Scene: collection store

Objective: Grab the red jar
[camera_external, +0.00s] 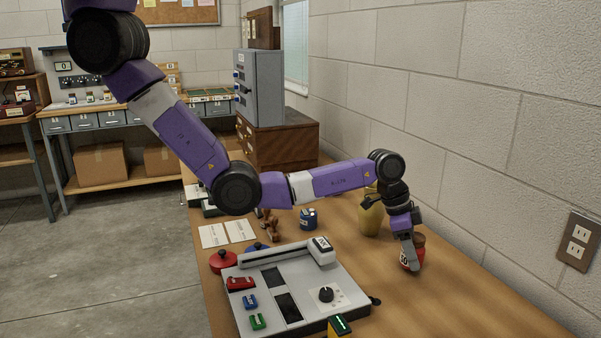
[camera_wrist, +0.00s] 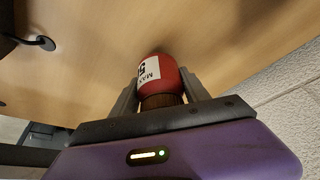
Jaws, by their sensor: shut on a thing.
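The red jar (camera_external: 418,243) has a white label and stands toward the right part of the wooden table, near the wall. In the wrist view the red jar (camera_wrist: 163,72) shows its white label with black print and a brown lower band. My gripper (camera_external: 411,262) points down over the jar. In the wrist view its two grey fingers (camera_wrist: 160,90) lie on either side of the jar and are shut on it. I cannot tell whether the jar touches the table.
A grey device (camera_external: 300,290) with a dial and coloured blocks stands left of the jar. A yellow vase (camera_external: 371,222) stands close behind my gripper. A blue jar (camera_external: 308,219) and stamps (camera_external: 272,230) lie further left. The table's right front is clear.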

